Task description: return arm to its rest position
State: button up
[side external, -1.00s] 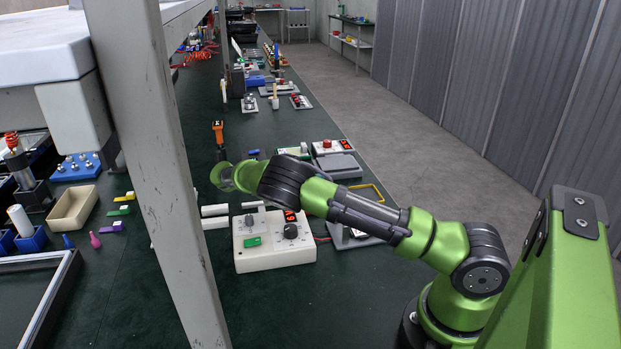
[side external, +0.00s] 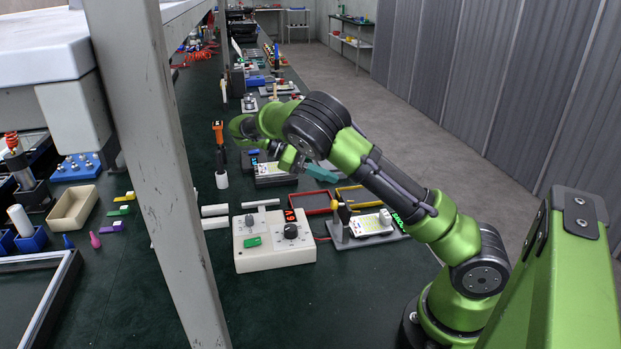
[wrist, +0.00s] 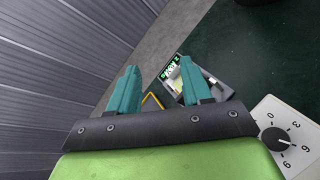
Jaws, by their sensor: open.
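My gripper (side external: 321,173) is raised above the dark green bench, with its teal fingers beside the bent green-and-black arm. In the wrist view, the two teal fingers (wrist: 159,85) stand apart with nothing between them, so it is open and empty. Below it on the bench is a grey fixture (side external: 375,237) with a white part and a green lit display; it also shows beyond the right finger in the wrist view (wrist: 207,84). My wrist hides part of the bench behind it.
A white control box (side external: 272,253) with a black dial stands in front of the arm. Red-framed (side external: 305,211) and yellow-framed (side external: 345,188) trays lie behind the fixture. A grey post (side external: 160,180) rises at left. Bare bench (side external: 330,300) lies at the front.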

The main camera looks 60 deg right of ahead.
jog(key=s+a+r+m+t+y, duration=0.1)
jog(key=s+a+r+t+y, duration=0.2)
jog(key=a+t, duration=0.5)
jog(key=s+a+r+m+t+y, duration=0.1)
jog(key=s+a+r+t+y, duration=0.2)
jog(key=s+a+t, duration=0.4)
jog(key=a+t+y, duration=0.1)
jog(key=a+t, duration=0.1)
jog(key=t, duration=0.2)
jog(key=shift+s+a+r+m+t+y, duration=0.2)
jog(key=shift+a+m+t+y, duration=0.1)
jog(key=shift+m+y, duration=0.1)
